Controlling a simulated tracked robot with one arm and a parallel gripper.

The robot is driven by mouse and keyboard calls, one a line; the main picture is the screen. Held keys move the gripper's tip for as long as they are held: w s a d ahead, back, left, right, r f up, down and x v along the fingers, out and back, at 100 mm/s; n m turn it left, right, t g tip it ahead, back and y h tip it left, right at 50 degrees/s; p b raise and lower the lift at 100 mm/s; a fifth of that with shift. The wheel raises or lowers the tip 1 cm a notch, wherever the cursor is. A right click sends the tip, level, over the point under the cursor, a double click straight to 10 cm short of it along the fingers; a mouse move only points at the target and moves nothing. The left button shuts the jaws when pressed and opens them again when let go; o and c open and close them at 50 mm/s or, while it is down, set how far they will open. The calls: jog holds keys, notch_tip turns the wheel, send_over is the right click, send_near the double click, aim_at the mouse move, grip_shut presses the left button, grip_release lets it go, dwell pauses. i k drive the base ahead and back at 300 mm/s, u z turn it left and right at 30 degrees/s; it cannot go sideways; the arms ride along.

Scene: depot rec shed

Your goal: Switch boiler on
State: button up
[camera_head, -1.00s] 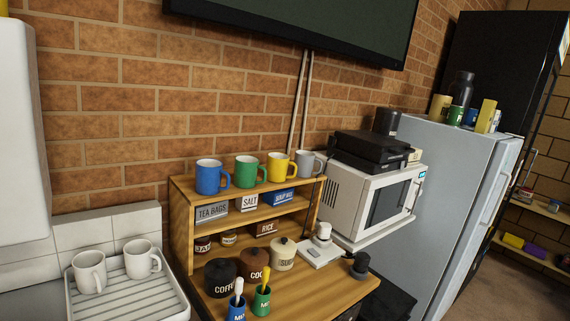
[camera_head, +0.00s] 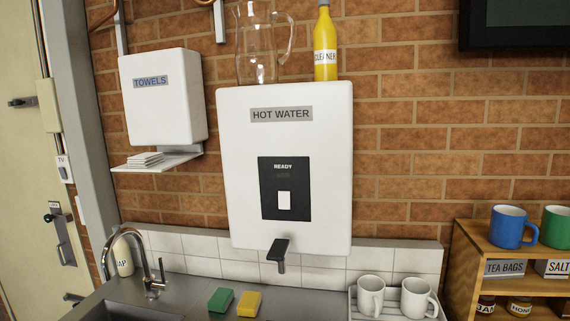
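The boiler (camera_head: 325,145) is a white wall-mounted box labelled "HOT WATER" in the middle of the view. Its black panel (camera_head: 270,205) reads "READY" at the top and carries a white rocker switch (camera_head: 284,200). The indicator area under "READY" looks dark. A dark spout (camera_head: 279,252) sticks out at the boiler's bottom edge. My gripper is not in view.
A glass jug (camera_head: 262,50) and a yellow cleaner bottle (camera_head: 325,48) stand on top of the boiler. Below are a sink tap (camera_head: 150,262), green (camera_head: 220,300) and yellow (camera_head: 248,303) sponges and two white mugs on a drainer (camera_head: 358,312). A towel dispenser (camera_head: 155,105) hangs left.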

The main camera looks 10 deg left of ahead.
aim_at(284, 197)
jog(key=u, duration=0.95)
jog(key=i, duration=1.2)
jog(key=z, duration=0.95)
